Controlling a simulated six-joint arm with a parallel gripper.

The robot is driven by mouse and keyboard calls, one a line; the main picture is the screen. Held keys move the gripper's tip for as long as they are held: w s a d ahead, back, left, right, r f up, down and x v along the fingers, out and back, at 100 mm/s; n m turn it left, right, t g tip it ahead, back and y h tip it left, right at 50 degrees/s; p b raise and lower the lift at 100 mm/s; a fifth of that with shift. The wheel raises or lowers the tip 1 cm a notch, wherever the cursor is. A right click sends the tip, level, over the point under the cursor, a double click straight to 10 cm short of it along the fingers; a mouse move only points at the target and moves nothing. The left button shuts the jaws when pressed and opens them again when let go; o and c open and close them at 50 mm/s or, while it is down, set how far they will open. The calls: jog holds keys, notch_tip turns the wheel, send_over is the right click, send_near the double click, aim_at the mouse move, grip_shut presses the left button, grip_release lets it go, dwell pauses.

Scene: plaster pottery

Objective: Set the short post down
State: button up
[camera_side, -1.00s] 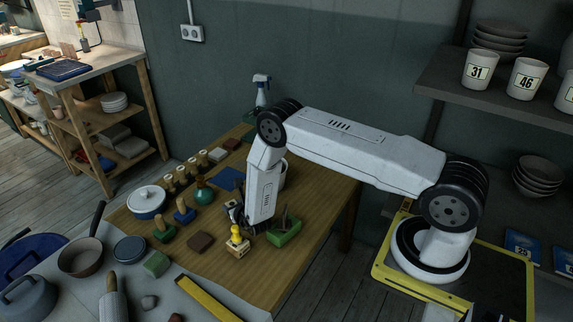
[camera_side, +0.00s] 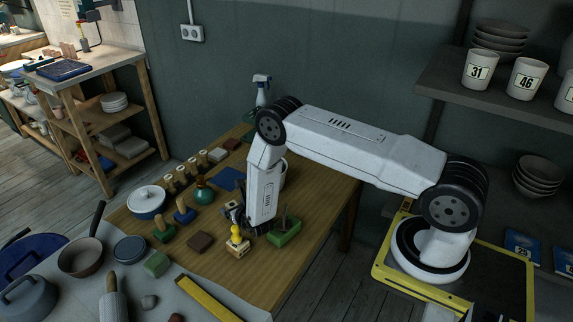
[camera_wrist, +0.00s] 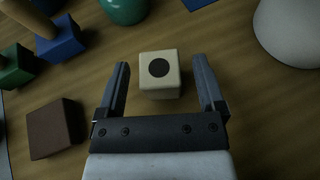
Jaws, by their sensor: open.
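A short yellow post (camera_side: 235,231) with a rounded top stands upright on a pale block (camera_side: 237,246) in front of my gripper in the side view. In the wrist view, a cream block (camera_wrist: 160,76) with a dark round spot on top lies between and just beyond the fingertips. It also shows partly beside my gripper in the side view (camera_side: 232,211). I cannot tell whether the spot is a hole. My gripper (camera_wrist: 161,72) is open, its fingers on either side of the cream block with gaps. The yellow post is not in the wrist view.
A brown block (camera_wrist: 54,128) is left of the gripper. A teal vase (camera_wrist: 124,8), blue block (camera_wrist: 62,42) and green block (camera_wrist: 14,70) are beyond. A white rounded vessel (camera_wrist: 290,30) is at right. A green block (camera_side: 285,232) stands close right of the gripper.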

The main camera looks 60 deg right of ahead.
jog(key=shift+v, duration=3.25)
jog(key=shift+s+d+r+m+h, duration=0.1)
jog(key=shift+d+r+m+h, duration=0.4)
jog(key=s+d+r+m+g+h, duration=0.4)
jog(key=s+d+r+m+g, duration=0.2)
jog(key=s+r+m+g, duration=0.65)
jog(key=s+a+r+m+t+y, duration=0.1)
jog(key=s+a+r+m+y, duration=0.2)
jog(key=m, duration=0.6)
jog(key=s+a+r+m+t+y, duration=0.1)
jog(key=s+a+r+m+y, duration=0.3)
jog(key=a+m, duration=0.5)
jog(key=shift+s+a+r+t+y, duration=0.35)
jog(key=shift+a+r+y, duration=0.1)
jog(key=shift+r+y, duration=0.95)
jog(key=shift+f, duration=0.1)
